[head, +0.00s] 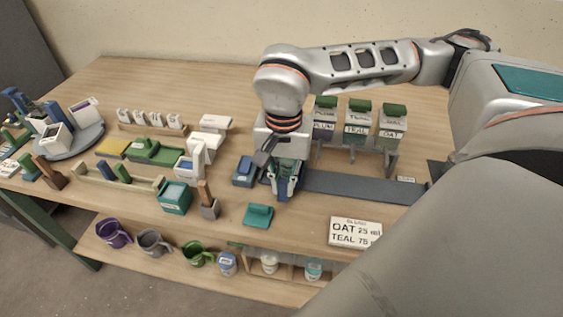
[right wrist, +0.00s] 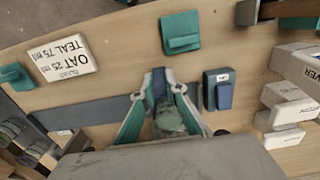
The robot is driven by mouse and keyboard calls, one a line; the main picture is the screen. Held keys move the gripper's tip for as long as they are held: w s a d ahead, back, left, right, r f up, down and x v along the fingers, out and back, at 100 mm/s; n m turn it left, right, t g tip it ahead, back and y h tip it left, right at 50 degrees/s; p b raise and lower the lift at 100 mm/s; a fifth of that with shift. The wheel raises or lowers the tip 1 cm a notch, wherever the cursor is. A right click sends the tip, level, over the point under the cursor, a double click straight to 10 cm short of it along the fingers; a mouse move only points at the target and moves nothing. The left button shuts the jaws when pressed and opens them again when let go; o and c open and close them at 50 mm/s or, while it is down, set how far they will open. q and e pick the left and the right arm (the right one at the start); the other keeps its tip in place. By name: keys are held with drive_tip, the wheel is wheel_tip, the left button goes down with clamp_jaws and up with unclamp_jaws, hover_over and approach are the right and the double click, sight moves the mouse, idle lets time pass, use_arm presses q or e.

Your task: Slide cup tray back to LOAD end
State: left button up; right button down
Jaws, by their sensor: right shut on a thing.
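My right gripper (head: 284,192) is at the left end of the flat grey track (head: 360,187), pointing down. In the right wrist view its two teal-edged fingers (right wrist: 163,82) close in around a small blue part. I take this part to be the cup tray's grip, but the tray is mostly hidden by the fingers. A clear greenish cup-like shape (right wrist: 170,120) shows between the fingers. A blue block with a small white label (right wrist: 218,90) stands close beside the gripper; it also shows in the head view (head: 244,172). The label text is unreadable. My left gripper is not in view.
Labelled dispensers with green lids (head: 358,122) stand behind the track. A small label (head: 405,180) marks its right end. An OAT and TEAL sign (head: 355,232) and a teal block (head: 258,215) lie in front. Mugs (head: 152,243) stand on the lower shelf.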

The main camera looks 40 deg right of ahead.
drive_tip(key=shift+s+d+p, duration=0.5)
drive_tip(key=shift+s+d, duration=0.75)
drive_tip(key=shift+s, duration=0.2)
drive_tip(key=shift+s+d+p, duration=0.3)
drive_tip(key=shift+s+d, duration=0.6)
drive_tip(key=shift+s, duration=0.2)
drive_tip(key=shift+s+d+p, duration=0.25)
drive_tip(key=shift+s+d, duration=0.65)
drive_tip(key=shift+s, duration=0.15)
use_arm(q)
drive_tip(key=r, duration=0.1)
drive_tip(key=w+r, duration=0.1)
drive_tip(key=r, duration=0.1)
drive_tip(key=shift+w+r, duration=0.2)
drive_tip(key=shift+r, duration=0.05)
